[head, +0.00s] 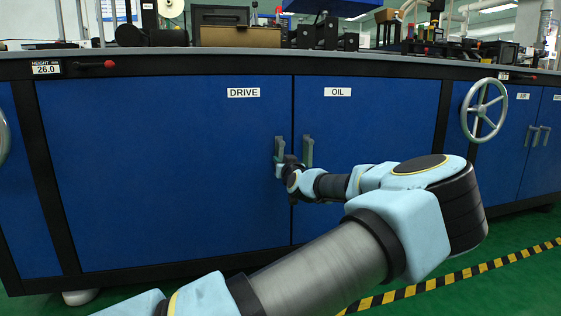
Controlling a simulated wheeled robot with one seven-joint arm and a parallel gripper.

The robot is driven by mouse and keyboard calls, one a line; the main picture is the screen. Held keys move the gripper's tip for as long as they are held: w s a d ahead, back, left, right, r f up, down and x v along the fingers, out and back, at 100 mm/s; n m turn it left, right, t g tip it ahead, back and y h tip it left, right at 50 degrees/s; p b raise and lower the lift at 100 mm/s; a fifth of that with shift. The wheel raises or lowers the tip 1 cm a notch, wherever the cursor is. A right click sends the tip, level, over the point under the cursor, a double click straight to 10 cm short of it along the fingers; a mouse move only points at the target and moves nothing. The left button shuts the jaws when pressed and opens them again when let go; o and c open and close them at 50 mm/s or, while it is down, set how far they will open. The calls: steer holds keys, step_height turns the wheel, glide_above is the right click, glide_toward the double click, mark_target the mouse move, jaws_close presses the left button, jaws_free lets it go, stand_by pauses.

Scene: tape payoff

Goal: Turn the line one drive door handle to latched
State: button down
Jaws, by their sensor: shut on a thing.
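The blue drive door (160,170) is the left panel of the cabinet, with a white DRIVE label (243,92). Its grey handle (279,147) stands upright near the door's right edge. My gripper (281,163) is at the lower part of this handle and is shut on it. The gripper's wrist hides the handle's lower end and part of the fingers. The door lies flush with the cabinet front.
The oil door (365,140) is just right, with its own upright handle (308,151) close beside my wrist. A grey handwheel (483,110) sticks out further right. Black-and-yellow floor tape (460,275) runs along the green floor.

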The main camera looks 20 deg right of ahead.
steer(key=shift+d+n, duration=0.25)
steer(key=shift+n, duration=0.15)
steer(key=c, duration=0.8)
jaws_free()
steer(key=s+a+p, duration=0.1)
steer(key=s+p, duration=0.3)
steer(key=s, duration=0.6)
steer(key=shift+s+a, duration=0.15)
steer(key=shift+s, duration=0.25)
